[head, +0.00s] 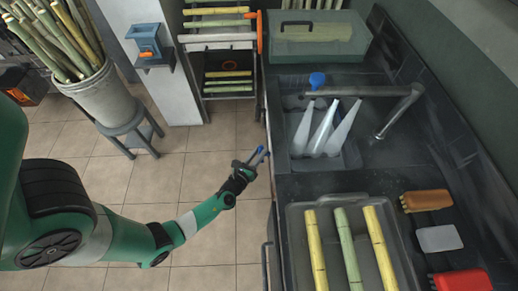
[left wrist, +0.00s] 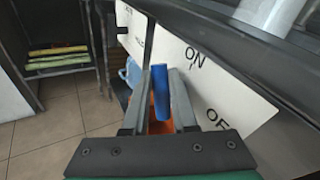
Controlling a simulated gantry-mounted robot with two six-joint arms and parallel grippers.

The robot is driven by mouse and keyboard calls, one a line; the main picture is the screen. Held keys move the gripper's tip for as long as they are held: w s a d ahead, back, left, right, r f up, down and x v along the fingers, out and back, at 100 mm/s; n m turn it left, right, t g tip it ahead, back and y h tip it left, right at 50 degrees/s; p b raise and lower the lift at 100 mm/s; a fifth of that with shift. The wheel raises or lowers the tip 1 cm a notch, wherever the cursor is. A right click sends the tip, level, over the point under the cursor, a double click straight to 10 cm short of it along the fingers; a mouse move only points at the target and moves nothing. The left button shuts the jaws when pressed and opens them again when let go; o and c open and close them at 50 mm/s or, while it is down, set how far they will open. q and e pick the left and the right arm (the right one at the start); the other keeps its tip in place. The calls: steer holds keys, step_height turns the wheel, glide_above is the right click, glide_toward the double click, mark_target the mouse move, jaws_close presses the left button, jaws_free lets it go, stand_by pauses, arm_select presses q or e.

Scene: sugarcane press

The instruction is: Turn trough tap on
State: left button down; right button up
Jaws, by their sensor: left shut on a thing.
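My left gripper (head: 259,160) is at the left front edge of the sink counter, its arm reaching in from the left. In the left wrist view its two grey fingers (left wrist: 163,105) are shut on a blue lever (left wrist: 160,92), which stands upright between them. An orange part shows at the lever's lower end. A white sign (left wrist: 193,75) reading ON above and OFF below is right beside the fingers. The tap body behind the lever is mostly hidden. My right gripper is not in view.
The dark counter (head: 290,185) holds a sink with pale cones (head: 322,130), a metal spout (head: 398,112) and a tray (head: 400,240) of cane pieces. A cane rack (head: 228,75) and a bucket of cane (head: 100,95) stand at the back. The tiled floor left of the counter is open.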

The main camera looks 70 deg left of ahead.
arm_select(q)
steer(key=c, duration=1)
jaws_free()
steer(key=p+v, duration=0.3)
steer(key=v, duration=0.8)
steer(key=shift+s+d, duration=0.2)
steer(key=shift+s, duration=0.05)
steer(key=shift+r, duration=0.1)
